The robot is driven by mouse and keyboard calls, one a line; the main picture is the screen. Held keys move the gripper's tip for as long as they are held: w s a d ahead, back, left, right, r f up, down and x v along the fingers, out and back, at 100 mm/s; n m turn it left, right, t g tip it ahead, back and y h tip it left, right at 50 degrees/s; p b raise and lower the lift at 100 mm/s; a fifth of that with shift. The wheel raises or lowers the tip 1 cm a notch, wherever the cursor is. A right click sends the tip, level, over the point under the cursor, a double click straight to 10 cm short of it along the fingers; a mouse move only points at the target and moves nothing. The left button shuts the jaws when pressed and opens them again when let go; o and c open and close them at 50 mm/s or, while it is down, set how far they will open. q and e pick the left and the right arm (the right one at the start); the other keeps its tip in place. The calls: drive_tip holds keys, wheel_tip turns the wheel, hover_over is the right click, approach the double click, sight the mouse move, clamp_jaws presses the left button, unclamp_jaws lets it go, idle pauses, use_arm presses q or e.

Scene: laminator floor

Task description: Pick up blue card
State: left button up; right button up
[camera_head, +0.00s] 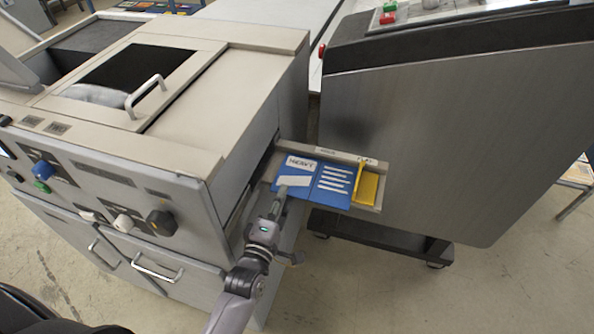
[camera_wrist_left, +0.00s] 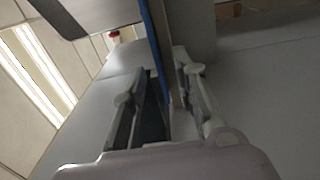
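The blue card (camera_head: 327,180) has white labels and printed lines, one label reading "HEAVY". It lies in a small tray (camera_head: 338,151) that sticks out of the machine's side. My left gripper (camera_head: 281,191) is at the card's near left edge, partly over it. In the left wrist view the card shows edge-on as a thin blue strip (camera_wrist_left: 155,38) between the two fingers (camera_wrist_left: 166,68). The fingers look apart, with a gap beside the strip; I cannot tell whether either touches it. My right gripper is not in view.
A large dark grey cabinet (camera_head: 440,140) on wheels is close behind the tray. The floor at front right is clear.

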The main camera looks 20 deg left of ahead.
use_arm(q)
drive_tip(key=shift+w, duration=0.6)
drive_tip(key=shift+c, duration=0.6)
clamp_jaws()
